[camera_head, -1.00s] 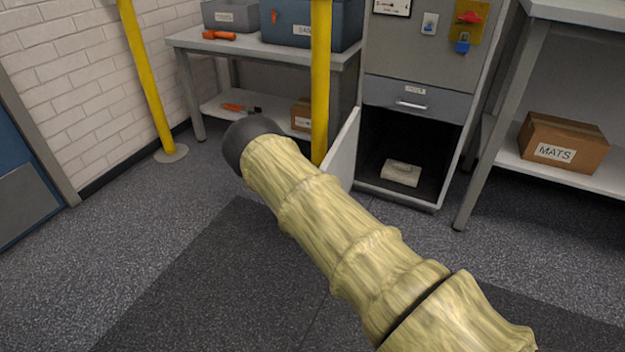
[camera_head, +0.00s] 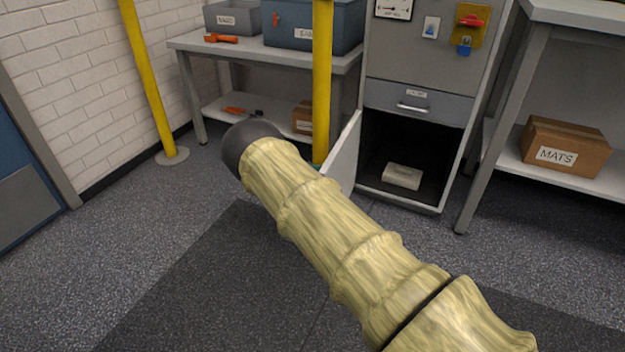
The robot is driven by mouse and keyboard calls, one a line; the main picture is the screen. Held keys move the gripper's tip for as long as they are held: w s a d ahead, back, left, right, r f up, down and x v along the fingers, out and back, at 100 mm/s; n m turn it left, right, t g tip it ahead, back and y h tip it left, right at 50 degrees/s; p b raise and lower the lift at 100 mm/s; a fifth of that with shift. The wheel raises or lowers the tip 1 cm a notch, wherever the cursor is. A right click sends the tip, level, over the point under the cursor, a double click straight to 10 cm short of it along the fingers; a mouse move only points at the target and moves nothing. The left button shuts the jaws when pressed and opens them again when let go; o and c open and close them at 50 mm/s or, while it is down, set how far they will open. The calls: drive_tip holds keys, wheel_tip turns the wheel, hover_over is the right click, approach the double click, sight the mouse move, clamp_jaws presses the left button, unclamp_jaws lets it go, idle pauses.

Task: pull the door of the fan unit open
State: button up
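The fan unit is a grey cabinet (camera_head: 425,60) at the upper right of centre. Its low compartment (camera_head: 385,140) stands open and dark inside, with a pale block (camera_head: 402,176) on its floor. The door (camera_head: 344,155) is swung out to the left of the opening, seen at a steep angle. My arm crosses the picture from the lower right and hides the door's lower and near part. My gripper is not visible; the arm covers that area. A small teal bit shows between arm and door, and I cannot tell what it is.
Yellow posts (camera_head: 322,80) (camera_head: 148,85) stand left of the cabinet. A bench (camera_head: 190,42) with bins is behind them. A shelf table (camera_head: 505,110) with a MATS box (camera_head: 563,147) stands at right. The floor (camera_head: 225,275) in front is clear.

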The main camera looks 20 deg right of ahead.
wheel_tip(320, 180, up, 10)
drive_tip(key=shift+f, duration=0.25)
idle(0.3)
